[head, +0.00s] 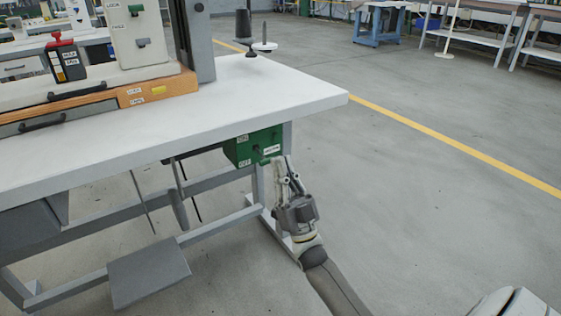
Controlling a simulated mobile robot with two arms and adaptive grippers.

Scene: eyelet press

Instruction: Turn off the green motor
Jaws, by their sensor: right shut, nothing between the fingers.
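The green motor box (254,146) hangs under the right end of the white table, with small white labels and a dark round part on its front. My right gripper (284,163) is just below and to the right of the box, its fingers pointing up toward the box's lower right edge. The fingers are shut and hold nothing. I cannot tell whether a fingertip touches the box. The fingers may cover part of its right side. My left gripper is not in view.
The white tabletop (200,125) overhangs the box. A metal leg frame and a foot pedal (149,272) are below it. A press with an orange base (157,92) stands on the table. The grey floor to the right is clear, with a yellow line (450,145).

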